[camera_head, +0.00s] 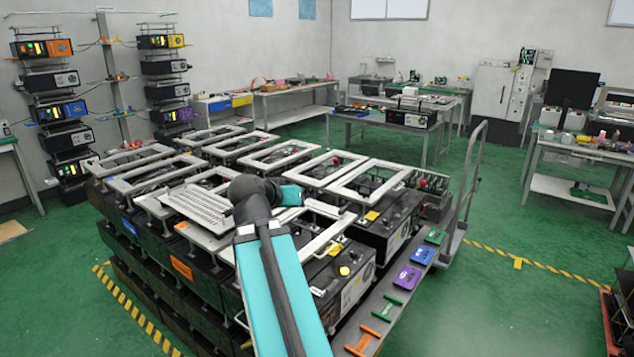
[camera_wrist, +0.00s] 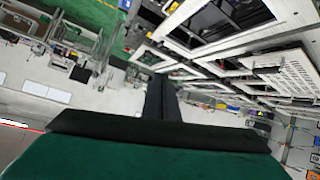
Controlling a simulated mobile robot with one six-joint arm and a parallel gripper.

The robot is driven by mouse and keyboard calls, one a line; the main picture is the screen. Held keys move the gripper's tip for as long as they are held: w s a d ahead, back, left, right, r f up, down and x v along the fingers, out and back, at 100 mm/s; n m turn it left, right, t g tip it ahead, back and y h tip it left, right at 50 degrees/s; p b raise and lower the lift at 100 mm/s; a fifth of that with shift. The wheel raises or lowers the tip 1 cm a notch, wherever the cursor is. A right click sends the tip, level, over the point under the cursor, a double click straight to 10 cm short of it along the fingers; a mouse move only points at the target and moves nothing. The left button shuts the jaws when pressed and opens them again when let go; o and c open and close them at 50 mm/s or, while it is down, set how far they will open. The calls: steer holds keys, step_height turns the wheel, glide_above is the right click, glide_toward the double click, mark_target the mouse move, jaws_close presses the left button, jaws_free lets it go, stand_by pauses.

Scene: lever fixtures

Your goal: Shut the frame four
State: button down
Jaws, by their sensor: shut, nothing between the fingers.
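Several white rectangular frames (camera_head: 368,183) lie in rows over black boxes (camera_head: 385,222) on a large cart in the head view. I cannot tell which one is frame four. A frame beside my arm (camera_head: 328,238) looks raised or tilted above its box, partly hidden by the arm. A slatted white panel (camera_head: 190,208) lies left of the arm. The wrist view shows frames from close by (camera_wrist: 215,65) and a perforated white panel (camera_wrist: 290,75). My gripper (camera_wrist: 160,88) is shut and empty, with the frames above and right of it in that view. The head view does not show its fingertips clearly.
A ledge with green, purple and orange pieces (camera_head: 407,277) runs along the cart's right side. A grey push handle (camera_head: 470,180) stands at its right end. Workbenches (camera_head: 400,118) and equipment racks (camera_head: 52,100) stand behind. Green floor (camera_head: 500,300) is open at right.

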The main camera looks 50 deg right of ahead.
steer(key=w+a+f+n+y, duration=0.3)
steer(key=w+a+f, duration=0.2)
steer(key=a+f, duration=0.55)
steer(key=w+a+f+n+y, duration=0.35)
steer(key=a+f, duration=0.35)
steer(key=f, duration=0.7)
steer(key=s+a+f+n+g+y+b, duration=0.2)
steer(key=s+a+f+b, duration=0.1)
steer(key=a+f, duration=1)
steer(key=s+a+f+n+g+y+b, duration=0.1)
steer(key=s+a+f+n+y+b, duration=0.2)
steer(key=a+f, duration=1.05)
steer(key=s+f+g+b, duration=0.1)
steer(key=s+f+b, duration=0.7)
steer(key=f, duration=0.9)
steer(key=s+f+g+b, duration=0.2)
steer(key=s+f+b, duration=0.6)
steer(key=f, duration=0.9)
steer(key=s+f+g+b, duration=0.2)
steer(key=s+f+b, duration=0.7)
steer(key=f, duration=0.8)
steer(key=b, duration=0.3)
steer(key=shift+n, duration=0.35)
steer(key=shift+s, duration=0.1)
